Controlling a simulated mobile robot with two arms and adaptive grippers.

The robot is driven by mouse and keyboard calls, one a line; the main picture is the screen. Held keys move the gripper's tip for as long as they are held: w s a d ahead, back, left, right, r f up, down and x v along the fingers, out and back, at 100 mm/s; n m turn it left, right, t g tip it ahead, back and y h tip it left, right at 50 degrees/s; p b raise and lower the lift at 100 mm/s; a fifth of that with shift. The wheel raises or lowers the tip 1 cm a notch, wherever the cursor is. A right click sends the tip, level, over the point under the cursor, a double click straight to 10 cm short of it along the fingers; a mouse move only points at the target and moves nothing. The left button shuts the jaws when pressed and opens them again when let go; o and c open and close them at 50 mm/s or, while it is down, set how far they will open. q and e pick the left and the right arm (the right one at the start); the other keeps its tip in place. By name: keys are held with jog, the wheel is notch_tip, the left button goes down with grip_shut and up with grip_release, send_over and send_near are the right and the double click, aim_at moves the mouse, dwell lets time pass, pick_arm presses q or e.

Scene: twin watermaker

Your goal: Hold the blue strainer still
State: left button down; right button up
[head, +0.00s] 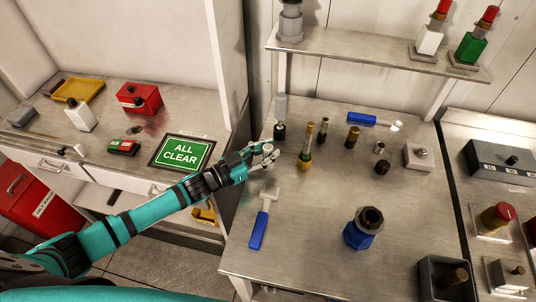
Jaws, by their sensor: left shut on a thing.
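The blue strainer (358,236) stands upright on the metal bench (315,245), with a blue faceted base and a dark open top. Nothing of mine touches it. My left gripper (268,153) is at the left side of the bench, well to the left of and behind the strainer. Its fingers are closed on a small pale grey piece, largely hidden by the fingers, so I cannot tell what it is. My right gripper is not in view.
A blue-handled tool (259,230) lies left of the strainer. Several brass and dark fittings stand behind it, with another blue-handled tool (362,118) at the back. A dark open box (445,277) stands front right. The bench front between tool and strainer is clear.

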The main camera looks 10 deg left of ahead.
aim_at(269, 148)
pick_arm(q)
jog(key=shift+r, duration=0.15)
jog(key=shift+r, duration=0.55)
jog(key=shift+s+d+r+b, duration=0.15)
jog(key=shift+r+b, duration=0.15)
jog(key=shift+r, duration=0.2)
jog(key=shift+s+r+b, duration=0.1)
jog(key=shift+r+b, duration=0.2)
jog(key=shift+r, duration=0.2)
jog(key=s+d+r+b, duration=0.1)
jog(key=s+d, duration=0.1)
jog(key=s, duration=0.5)
jog(key=s+d+b, duration=0.2)
jog(key=s+d, duration=0.1)
jog(key=s, duration=0.4)
jog(key=shift+s+d+r, duration=0.2)
jog(key=shift+d+r, duration=0.05)
jog(key=shift+r, duration=0.1)
jog(key=shift+r+p, duration=0.5)
jog(key=shift+p, duration=0.2)
